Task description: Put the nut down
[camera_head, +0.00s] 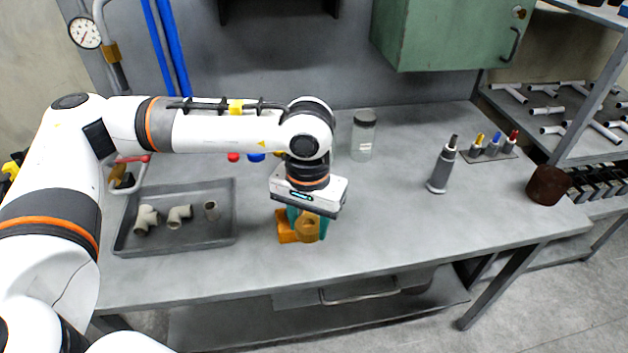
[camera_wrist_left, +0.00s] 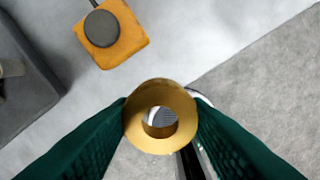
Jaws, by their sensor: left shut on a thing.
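My left gripper (camera_head: 306,221) points down over the front part of the workbench (camera_head: 390,225). Its green fingers are shut on the nut (camera_head: 307,229), a thick brass-coloured ring. In the left wrist view the nut (camera_wrist_left: 160,118) sits between both fingers of the gripper (camera_wrist_left: 160,112), with its hole facing the camera. The nut appears held above the bench near its front edge; the exact gap beneath cannot be told. My right gripper is not in view.
An orange block (camera_head: 287,228) stands beside the nut; the wrist view shows a dark round top (camera_wrist_left: 101,28) on it. A grey tray (camera_head: 180,244) with pipe fittings lies left. A clear jar (camera_head: 362,138) stands behind. The bench right of the gripper is clear up to a grey bottle-like tool (camera_head: 441,168).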

